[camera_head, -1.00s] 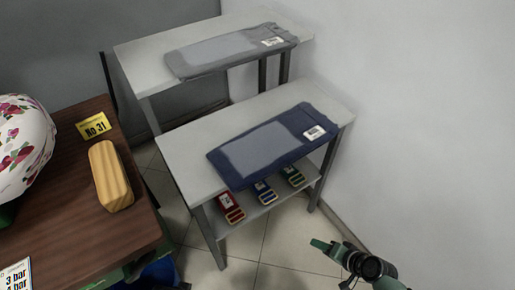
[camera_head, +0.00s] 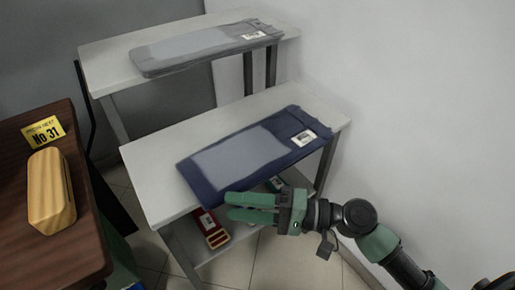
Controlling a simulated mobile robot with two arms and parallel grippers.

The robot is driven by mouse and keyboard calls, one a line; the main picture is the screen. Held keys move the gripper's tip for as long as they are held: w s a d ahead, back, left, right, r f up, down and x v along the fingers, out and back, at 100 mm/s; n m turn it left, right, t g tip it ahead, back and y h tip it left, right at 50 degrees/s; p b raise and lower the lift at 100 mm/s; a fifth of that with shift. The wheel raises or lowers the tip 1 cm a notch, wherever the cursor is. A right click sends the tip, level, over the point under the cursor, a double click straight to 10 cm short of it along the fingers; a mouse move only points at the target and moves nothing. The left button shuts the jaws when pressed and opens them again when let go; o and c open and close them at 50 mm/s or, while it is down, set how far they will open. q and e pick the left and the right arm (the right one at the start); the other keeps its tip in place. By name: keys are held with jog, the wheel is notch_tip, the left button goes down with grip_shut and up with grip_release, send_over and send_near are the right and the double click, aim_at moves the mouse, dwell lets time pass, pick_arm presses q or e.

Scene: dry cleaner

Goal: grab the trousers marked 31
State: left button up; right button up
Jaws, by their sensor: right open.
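Dark blue folded trousers (camera_head: 285,125) lie flat on the nearer white table (camera_head: 140,160), with a white label (camera_head: 304,138) at their right end. Grey folded trousers (camera_head: 190,50) lie on the farther white table (camera_head: 100,70), also with a white label (camera_head: 254,35). The print on both labels is too small to read. My right gripper (camera_head: 230,207) is open and empty, with its green fingers pointing left. In the picture it sits just below the front edge of the blue trousers. Whether it touches them I cannot tell. My left gripper is not in view.
A yellow card reading No 31 (camera_head: 43,132) and a wooden block (camera_head: 50,190) are on the brown table (camera_head: 75,245) at left. A red item (camera_head: 211,228) and a green item (camera_head: 275,184) show on the shelf below the trousers. A wall (camera_head: 410,110) stands at right.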

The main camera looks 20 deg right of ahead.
aim_at(224, 206)
jog(key=x, duration=0.4)
jog(key=shift+a+r+p, duration=0.1)
jog(key=shift+a+p, duration=0.15)
jog(key=shift+p, duration=0.05)
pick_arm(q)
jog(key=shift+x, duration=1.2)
pick_arm(e)
jog(key=shift+s, duration=0.1)
grip_shut()
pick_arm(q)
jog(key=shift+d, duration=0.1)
